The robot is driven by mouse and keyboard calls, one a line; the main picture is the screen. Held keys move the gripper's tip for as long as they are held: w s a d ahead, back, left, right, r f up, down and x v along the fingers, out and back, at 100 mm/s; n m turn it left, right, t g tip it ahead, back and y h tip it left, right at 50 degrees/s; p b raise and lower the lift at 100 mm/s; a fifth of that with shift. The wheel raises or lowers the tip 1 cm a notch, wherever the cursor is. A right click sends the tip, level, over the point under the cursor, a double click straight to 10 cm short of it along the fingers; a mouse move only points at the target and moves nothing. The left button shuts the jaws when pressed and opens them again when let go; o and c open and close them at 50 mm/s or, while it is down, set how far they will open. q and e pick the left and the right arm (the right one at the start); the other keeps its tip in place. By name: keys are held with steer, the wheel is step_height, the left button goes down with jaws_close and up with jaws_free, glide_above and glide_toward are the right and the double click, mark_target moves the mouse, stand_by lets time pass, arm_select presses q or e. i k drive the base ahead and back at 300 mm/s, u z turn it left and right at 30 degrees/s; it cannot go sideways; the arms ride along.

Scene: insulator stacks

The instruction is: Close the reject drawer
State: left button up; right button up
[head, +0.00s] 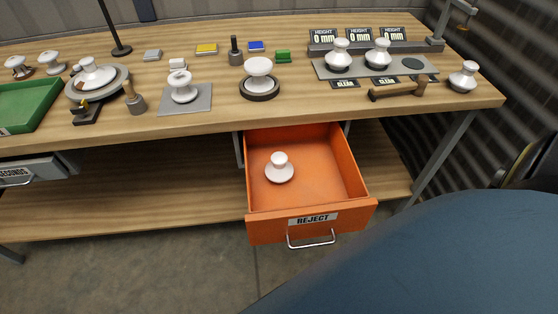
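The orange reject drawer (262,228) is pulled out from under the wooden table, in the middle of the head view. Its front carries a white label reading REJECT (313,219) and a silver bar handle (311,243) below it. One white insulator (279,168) stands inside the drawer towards its left side. Neither of my grippers shows in the head view. A large dark blue rounded shape fills the lower right and may be part of my own body; it does not cover the drawer.
The wooden table (300,103) above holds several white insulators, a green tray (28,104), a grey pad (200,104) and height gauges (324,35). A second, grey drawer (30,171) is at the left. A lower shelf (150,198) runs behind the drawer. Floor in front is clear.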

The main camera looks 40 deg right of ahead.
mark_target(327, 194)
steer(key=u, duration=1.1)
steer(key=k, duration=0.95)
steer(key=z, duration=1.55)
steer(key=i, duration=0.5)
steer(key=u, duration=0.1)
steer(key=k, duration=0.4)
steer(key=z, duration=0.5)
